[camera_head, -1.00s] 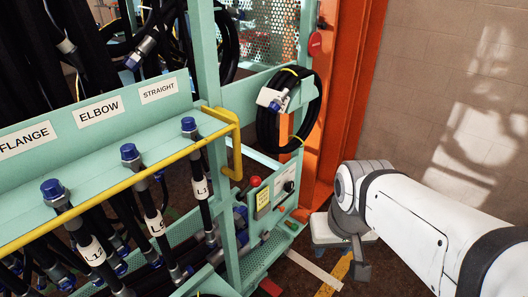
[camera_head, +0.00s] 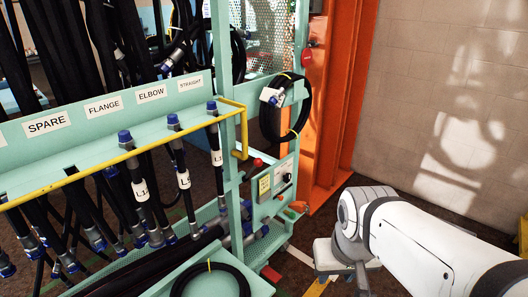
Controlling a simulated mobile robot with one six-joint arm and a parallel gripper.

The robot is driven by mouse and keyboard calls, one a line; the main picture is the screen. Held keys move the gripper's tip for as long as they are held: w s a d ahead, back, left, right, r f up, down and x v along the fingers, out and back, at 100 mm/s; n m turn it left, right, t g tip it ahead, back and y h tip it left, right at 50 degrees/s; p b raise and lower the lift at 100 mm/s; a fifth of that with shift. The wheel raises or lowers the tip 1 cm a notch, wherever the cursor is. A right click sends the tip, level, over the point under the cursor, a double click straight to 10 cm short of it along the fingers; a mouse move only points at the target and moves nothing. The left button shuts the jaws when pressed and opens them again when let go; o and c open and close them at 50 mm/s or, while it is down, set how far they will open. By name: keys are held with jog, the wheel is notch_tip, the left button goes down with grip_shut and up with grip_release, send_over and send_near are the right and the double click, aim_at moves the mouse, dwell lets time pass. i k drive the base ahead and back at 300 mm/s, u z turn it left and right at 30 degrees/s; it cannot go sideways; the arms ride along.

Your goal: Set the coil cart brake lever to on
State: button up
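The coil cart is a pale green frame (camera_head: 228,150) with a yellow rail (camera_head: 150,148) and hanging black hoses. At its right end is a small control panel (camera_head: 274,187) with a yellow label, a dark knob or switch (camera_head: 287,178) and a red knob (camera_head: 257,162) above its left side. An orange handle-like part (camera_head: 299,207) sticks out low beside the panel. I cannot tell for certain which part is the brake lever, or its setting. My white arm comes in from the lower right. Only a narrow grey part of my gripper (camera_head: 361,277) shows below the wrist; its fingertips cannot be made out.
A black hose coil (camera_head: 286,108) hangs on the cart's right post, above the panel. An orange steel column (camera_head: 345,90) stands behind, next to a bare wall (camera_head: 440,90). Another coil (camera_head: 211,281) lies low at the front.

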aim_at(258, 163)
jog(key=u, duration=0.15)
jog(key=i, duration=0.9)
jog(key=z, duration=0.1)
